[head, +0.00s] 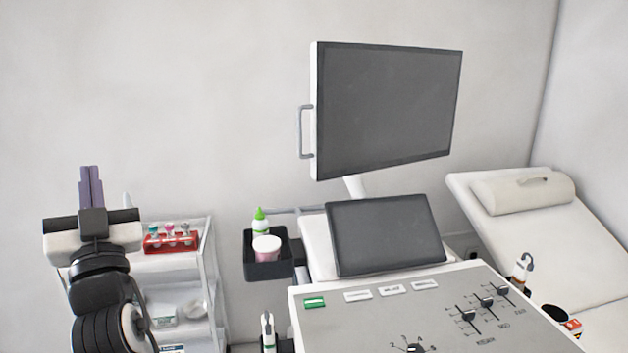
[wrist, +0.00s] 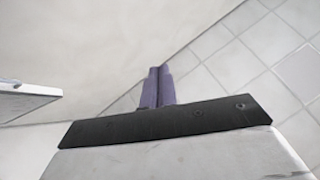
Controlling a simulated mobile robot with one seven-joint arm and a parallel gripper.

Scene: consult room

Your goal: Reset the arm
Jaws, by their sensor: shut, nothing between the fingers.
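My gripper (head: 91,172) is at the left of the head view, raised with its two purple fingers pointing up in the picture. The fingers are together and hold nothing. In the wrist view my gripper (wrist: 158,72) shows the same two fingers side by side, with wall and tiled floor beyond them. The gripper body hides part of the shelf cart behind it in the head view.
A white shelf cart (head: 205,262) with a red tube rack (head: 170,243) stands beside my arm. A black bin (head: 268,268) hangs right of it. The console (head: 395,310), large monitor (head: 388,110) and exam couch (head: 590,250) fill the right. Open wall lies above my gripper.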

